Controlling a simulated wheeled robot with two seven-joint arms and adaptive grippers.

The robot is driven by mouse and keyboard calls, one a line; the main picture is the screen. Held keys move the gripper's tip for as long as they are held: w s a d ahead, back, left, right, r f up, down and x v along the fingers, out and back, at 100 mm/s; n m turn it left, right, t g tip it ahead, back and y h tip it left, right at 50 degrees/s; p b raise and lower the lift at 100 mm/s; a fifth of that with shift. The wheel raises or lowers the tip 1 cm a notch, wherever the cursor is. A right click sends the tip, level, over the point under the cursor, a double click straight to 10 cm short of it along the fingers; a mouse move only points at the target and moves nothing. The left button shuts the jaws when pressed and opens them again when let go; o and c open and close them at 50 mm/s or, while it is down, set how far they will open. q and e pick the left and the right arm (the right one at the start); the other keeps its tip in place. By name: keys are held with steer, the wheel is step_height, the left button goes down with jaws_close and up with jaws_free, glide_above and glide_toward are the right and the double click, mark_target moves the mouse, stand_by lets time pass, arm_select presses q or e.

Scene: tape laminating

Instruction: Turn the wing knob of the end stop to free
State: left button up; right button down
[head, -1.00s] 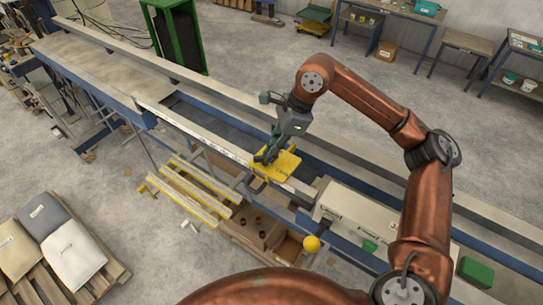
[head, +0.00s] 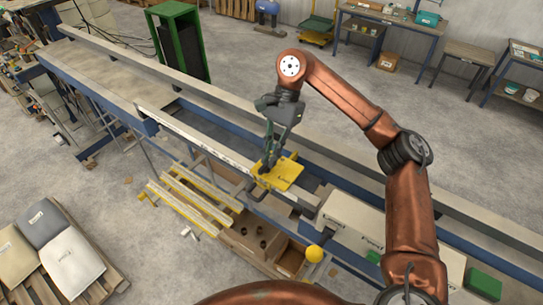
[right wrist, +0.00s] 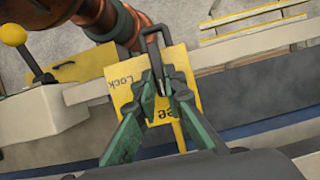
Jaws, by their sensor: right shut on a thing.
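The end stop is a yellow plate (head: 286,175) on the pale rail of the long bench in the head view. It also shows in the right wrist view (right wrist: 183,62), with "Lock" and part of "Free" printed on it. My right gripper (head: 266,167) reaches down onto the plate's left part. In the right wrist view its green fingers (right wrist: 158,88) close together over the plate, shut on the wing knob, which they mostly hide. A dark loop (right wrist: 150,38) stands out just beyond the fingertips. My left gripper is not in view.
A yellow ball knob (head: 314,253) stands beside a pale housing (head: 352,218) right of the end stop. Yellow slats (head: 190,205) and an open cardboard box (head: 250,240) lie on the near side. A long raised rail (head: 345,172) runs behind the gripper.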

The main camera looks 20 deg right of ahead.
steer(key=shift+w+r+n, duration=0.1)
steer(key=shift+r+n, duration=0.05)
steer(key=shift+n, duration=0.15)
steer(key=c, duration=2)
jaws_free()
steer(key=shift+d, duration=0.1)
steer(key=v, duration=1.1)
steer(key=shift+w+r, duration=0.1)
steer(key=shift+r, duration=0.3)
